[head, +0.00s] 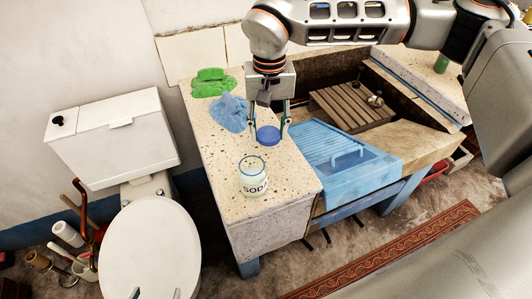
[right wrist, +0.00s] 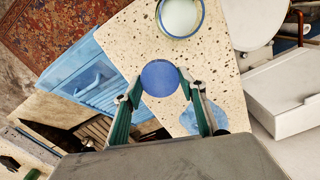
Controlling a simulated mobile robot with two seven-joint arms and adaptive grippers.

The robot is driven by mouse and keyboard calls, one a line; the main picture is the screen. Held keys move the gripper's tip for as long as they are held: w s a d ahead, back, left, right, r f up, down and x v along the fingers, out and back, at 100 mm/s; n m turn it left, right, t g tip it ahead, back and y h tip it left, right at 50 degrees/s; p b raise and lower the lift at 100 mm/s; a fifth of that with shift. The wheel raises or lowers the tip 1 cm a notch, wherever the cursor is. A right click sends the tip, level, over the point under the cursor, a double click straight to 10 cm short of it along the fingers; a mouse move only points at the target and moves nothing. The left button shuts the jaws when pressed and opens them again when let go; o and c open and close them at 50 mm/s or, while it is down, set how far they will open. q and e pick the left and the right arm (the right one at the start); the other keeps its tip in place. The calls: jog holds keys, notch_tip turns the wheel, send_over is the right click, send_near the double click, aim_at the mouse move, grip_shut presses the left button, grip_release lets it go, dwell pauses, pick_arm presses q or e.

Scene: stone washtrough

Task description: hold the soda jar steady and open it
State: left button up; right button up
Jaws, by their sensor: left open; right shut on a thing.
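The soda jar (head: 253,180) is a glass jar with a blue rim and a SODA label, upright near the front of the speckled stone counter. Its top is open; it also shows in the right wrist view (right wrist: 180,16). The blue lid (head: 268,136) is off the jar, between the fingertips of my right gripper (head: 269,128), beyond the jar. In the right wrist view the lid (right wrist: 160,78) sits between both fingers, apart from the jar. Only the fingertips of my left gripper (head: 156,293) show at the bottom edge, spread apart and empty, over the toilet lid.
A blue cloth (head: 230,112) and a green cloth (head: 213,83) lie at the back of the counter (head: 215,165). A blue washboard (head: 340,150) lies right of the jar, with a wooden slatted rack (head: 345,108) behind it. A white toilet (head: 150,245) stands at left.

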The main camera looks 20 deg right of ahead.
aim_at(268, 157)
notch_tip(268, 157, down, 10)
jog(key=shift+r+b, duration=0.1)
jog(key=shift+b, duration=0.2)
dwell(0.3)
jog(key=shift+f, duration=0.25)
jog(key=o, duration=1.2)
jog(key=shift+r, duration=0.1)
notch_tip(268, 157, up, 11)
jog(key=shift+f+p, duration=0.1)
jog(key=shift+p, duration=0.3)
jog(key=shift+r, duration=0.7)
